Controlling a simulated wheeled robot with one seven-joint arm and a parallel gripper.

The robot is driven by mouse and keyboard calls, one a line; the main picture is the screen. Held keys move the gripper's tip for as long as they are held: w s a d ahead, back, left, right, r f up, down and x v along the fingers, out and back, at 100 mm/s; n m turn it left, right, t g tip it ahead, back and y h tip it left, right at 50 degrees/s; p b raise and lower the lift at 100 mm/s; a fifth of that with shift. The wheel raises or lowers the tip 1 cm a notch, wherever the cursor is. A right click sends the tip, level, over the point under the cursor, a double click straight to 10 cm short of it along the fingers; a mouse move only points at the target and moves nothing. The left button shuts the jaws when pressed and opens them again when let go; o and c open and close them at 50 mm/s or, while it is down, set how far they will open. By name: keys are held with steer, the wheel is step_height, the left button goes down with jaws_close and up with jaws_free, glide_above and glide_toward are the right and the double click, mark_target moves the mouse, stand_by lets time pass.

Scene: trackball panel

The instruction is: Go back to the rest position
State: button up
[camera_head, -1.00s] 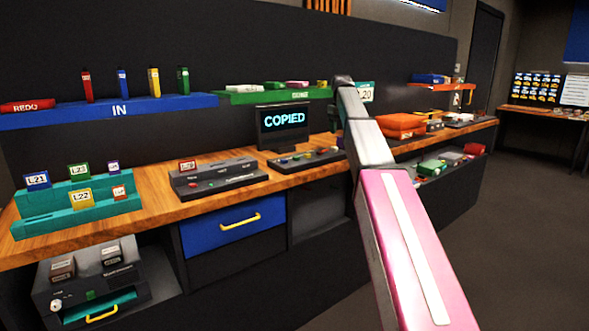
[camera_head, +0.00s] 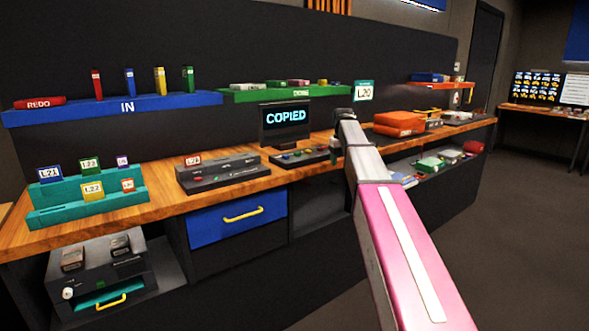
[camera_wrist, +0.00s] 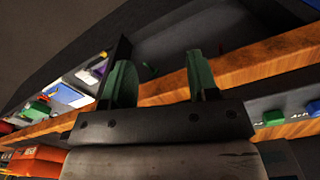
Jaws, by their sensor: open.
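My gripper (camera_wrist: 160,82) shows in the wrist view with its two green-padded fingers apart and nothing between them. The wooden bench edge and a dark shelf area lie beyond the fingers. In the head view my arm reaches up toward the bench, and its far end is in front of the bench edge, right of the monitor (camera_head: 285,122), which reads COPIED. The fingers are hidden in the head view.
The wooden bench (camera_head: 225,192) carries a teal card rack (camera_head: 60,215), a dark grey device (camera_head: 222,173) and orange boxes (camera_head: 399,122). A blue drawer (camera_head: 237,217) is shut below. A blue IN shelf (camera_head: 160,106) and a green shelf (camera_head: 262,95) hang above. The floor at right is clear.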

steer(key=s+f+m, duration=0.1)
steer(key=s+f, duration=0.6)
steer(key=f, duration=0.4)
steer(key=s+f+m, duration=0.1)
steer(key=s+f, duration=0.6)
steer(key=f, duration=0.3)
steer(key=s+f+m, duration=0.1)
steer(key=s+f, duration=1.4)
steer(key=s, duration=0.4)
steer(key=shift+s+f+m, duration=0.15)
steer(key=shift+f+m, duration=0.05)
steer(key=shift+m, duration=0.1)
